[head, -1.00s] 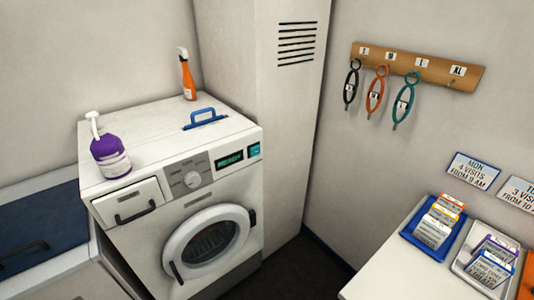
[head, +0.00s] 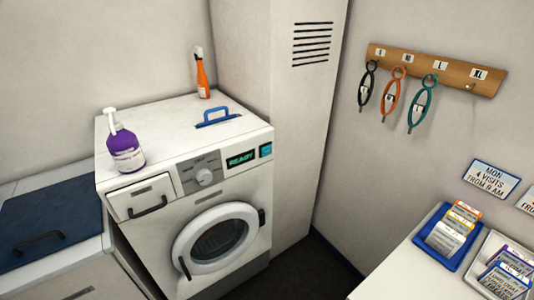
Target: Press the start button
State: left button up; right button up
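A white washing machine (head: 150,232) stands left of centre in the head view. Its round door (head: 217,237) looks shut. At the right end of its front panel is a small teal button (head: 266,150), next to a dark display (head: 240,157) with green text that seems to read READY. A drawer (head: 140,197) with a dark handle is at the panel's left end. Neither of my grippers shows in the head view.
A purple pump bottle (head: 124,146), an orange spray bottle (head: 202,78) and a blue handle (head: 217,116) are on the machine's top. A white counter (head: 385,285) with a blue tray (head: 430,252) of cards is at lower right. Loops hang from a wooden rack (head: 437,69). Dark floor (head: 308,272) lies between.

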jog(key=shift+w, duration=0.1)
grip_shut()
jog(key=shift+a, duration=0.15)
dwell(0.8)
